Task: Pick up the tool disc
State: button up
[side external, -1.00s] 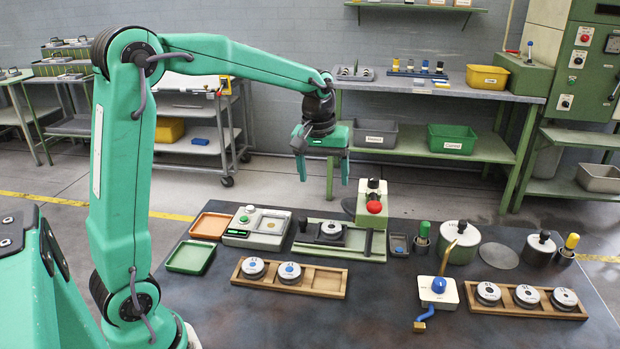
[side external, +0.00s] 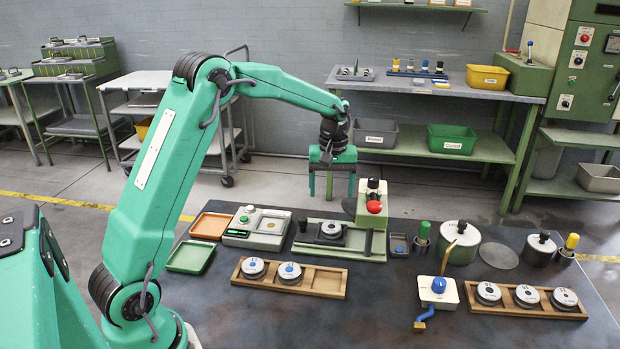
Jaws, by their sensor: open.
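Several round grey-and-white discs are in view, and I cannot tell which one is the tool disc. Two sit in the left wooden rack (side external: 326,282): a left disc (side external: 253,268) and a disc with a blue centre (side external: 289,273). A dark-topped disc (side external: 331,230) sits on the green slide fixture (side external: 362,250). Several more discs, one of them a middle disc (side external: 527,296), sit in the right wooden rack (side external: 582,313). My gripper (side external: 331,190) is open and empty, fingers pointing down, in the air above the slide fixture and apart from every disc.
A green block with a red knob (side external: 373,208) stands close to the right of my gripper. A scale-like device (side external: 257,228), orange tray (side external: 211,226) and green tray (side external: 190,257) are at left.

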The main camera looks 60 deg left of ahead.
send_over(332, 226)
jog(key=shift+s+a+f, duration=0.1)
jog(key=shift+f, duration=1.4)
jog(key=shift+s+f, duration=0.1)
jog(key=shift+f, duration=1.4)
jog(key=shift+w+f, duration=0.1)
jog(key=shift+f, duration=2.5)
jog(key=c, duration=1.2)
jog(key=shift+c, duration=0.6)
jog(key=shift+r, duration=0.1)
